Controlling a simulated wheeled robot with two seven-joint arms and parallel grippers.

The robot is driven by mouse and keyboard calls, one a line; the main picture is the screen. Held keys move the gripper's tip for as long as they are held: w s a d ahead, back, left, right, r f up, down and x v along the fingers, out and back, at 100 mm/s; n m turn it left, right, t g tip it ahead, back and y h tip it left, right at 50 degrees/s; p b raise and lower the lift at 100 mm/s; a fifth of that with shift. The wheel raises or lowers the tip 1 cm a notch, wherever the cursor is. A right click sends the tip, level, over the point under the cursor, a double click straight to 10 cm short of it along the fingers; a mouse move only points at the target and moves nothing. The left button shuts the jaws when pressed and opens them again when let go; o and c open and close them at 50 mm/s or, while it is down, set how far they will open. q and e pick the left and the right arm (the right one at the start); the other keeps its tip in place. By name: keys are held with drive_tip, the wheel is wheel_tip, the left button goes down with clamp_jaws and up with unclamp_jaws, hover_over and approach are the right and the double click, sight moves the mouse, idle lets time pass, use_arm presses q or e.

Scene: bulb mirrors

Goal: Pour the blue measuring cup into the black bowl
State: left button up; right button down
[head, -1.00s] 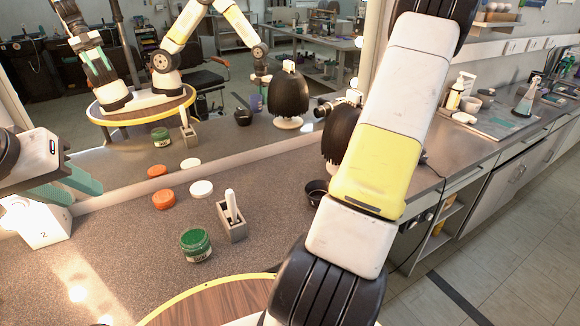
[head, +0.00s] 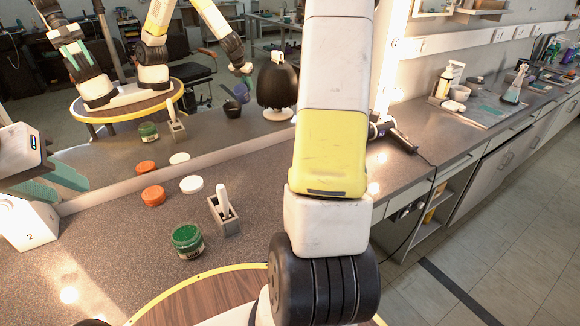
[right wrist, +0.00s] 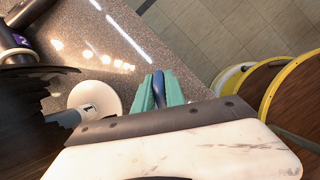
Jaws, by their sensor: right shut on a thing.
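The blue measuring cup shows in the head view only as a mirror reflection (head: 241,92), tilted, close above the reflected black bowl (head: 232,109). The bowl itself is hidden behind my right arm. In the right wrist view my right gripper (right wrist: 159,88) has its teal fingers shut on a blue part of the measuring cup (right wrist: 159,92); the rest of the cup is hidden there. Whether anything flows out cannot be told. My left gripper (head: 58,182) is at the left of the head view, teal fingers apart and empty, close to a white box.
A green jar (head: 187,241), a grey holder (head: 224,216) with a white stick, an orange lid (head: 153,196) and a white lid (head: 191,184) are on the counter. The white box (head: 28,224) stands left. A hair dryer (head: 395,135) lies right, beyond my arm.

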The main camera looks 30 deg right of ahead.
drive_tip(key=r, duration=0.1)
drive_tip(key=a+r+h, duration=0.1)
drive_tip(key=w+r, duration=0.1)
drive_tip(key=shift+a+g+h, duration=0.3)
drive_tip(key=shift+h, duration=0.1)
drive_tip(key=shift+w+a+r+g+h, duration=0.2)
drive_tip(key=shift+a+r+h, duration=0.2)
drive_tip(key=shift+a, duration=0.05)
drive_tip(key=shift+w+a+r+g+h, duration=0.2)
drive_tip(key=shift+a+r+h, duration=0.2)
drive_tip(key=shift+a, duration=0.05)
drive_tip(key=shift+a+g+h, duration=0.2)
drive_tip(key=shift+g+h, duration=0.3)
drive_tip(key=shift+h, duration=0.2)
drive_tip(key=shift+w+a, duration=0.15)
drive_tip(key=shift+a, duration=0.05)
drive_tip(key=shift+w+a+g+h, duration=0.15)
drive_tip(key=shift+a+g+h, duration=0.15)
drive_tip(key=shift+h, duration=0.4)
idle(0.7)
